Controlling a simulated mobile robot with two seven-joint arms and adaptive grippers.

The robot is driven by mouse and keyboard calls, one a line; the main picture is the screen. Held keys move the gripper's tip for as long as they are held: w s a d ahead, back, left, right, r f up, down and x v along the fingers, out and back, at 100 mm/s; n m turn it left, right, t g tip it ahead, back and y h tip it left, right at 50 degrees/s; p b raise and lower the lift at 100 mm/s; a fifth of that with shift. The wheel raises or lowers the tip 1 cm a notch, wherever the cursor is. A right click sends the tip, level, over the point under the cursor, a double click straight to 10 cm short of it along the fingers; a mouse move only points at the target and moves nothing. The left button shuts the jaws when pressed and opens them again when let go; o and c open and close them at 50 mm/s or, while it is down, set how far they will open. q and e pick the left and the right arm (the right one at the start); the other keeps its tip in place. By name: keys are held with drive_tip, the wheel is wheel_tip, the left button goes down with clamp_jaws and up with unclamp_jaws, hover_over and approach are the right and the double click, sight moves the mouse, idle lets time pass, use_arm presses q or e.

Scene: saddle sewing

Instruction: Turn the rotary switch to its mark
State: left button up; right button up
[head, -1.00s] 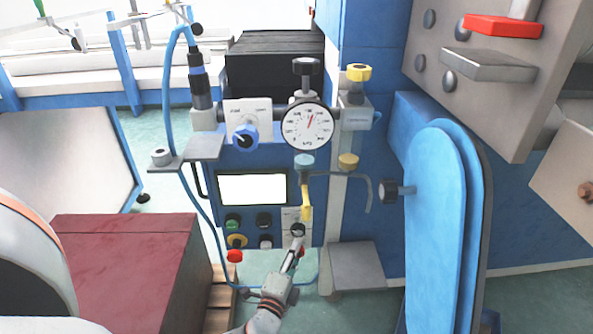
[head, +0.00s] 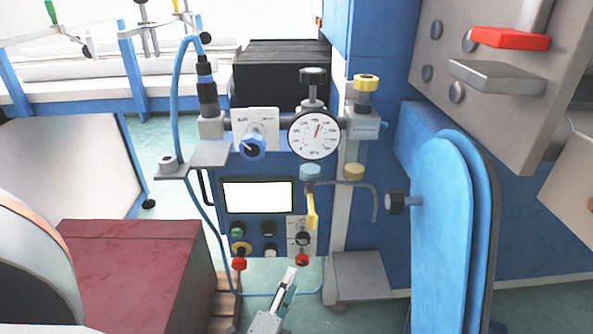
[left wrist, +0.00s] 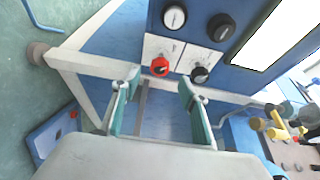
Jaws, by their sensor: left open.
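The black rotary switch (head: 302,238) sits on a white plate at the lower right of the blue control panel. In the left wrist view it is the black knob (left wrist: 200,74) on a white plate with markings, too small to read. A red knob (head: 302,260) is directly below it; it also shows in the left wrist view (left wrist: 160,66). My left gripper (head: 290,272) is below and in front of the panel. In the left wrist view its fingers (left wrist: 160,84) are apart, with nothing between them, and clear of both knobs. My right gripper is not in view.
Several buttons lie left of the switch, including a green one (head: 238,230). A lit screen (head: 258,196) is above them. A yellow lever (head: 311,208) hangs just above the switch. A blue hose (head: 205,215) runs down the panel's left side. A grey block (head: 361,276) stands at right.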

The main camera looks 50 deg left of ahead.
use_arm(q)
drive_tip(key=shift+v, duration=1.6)
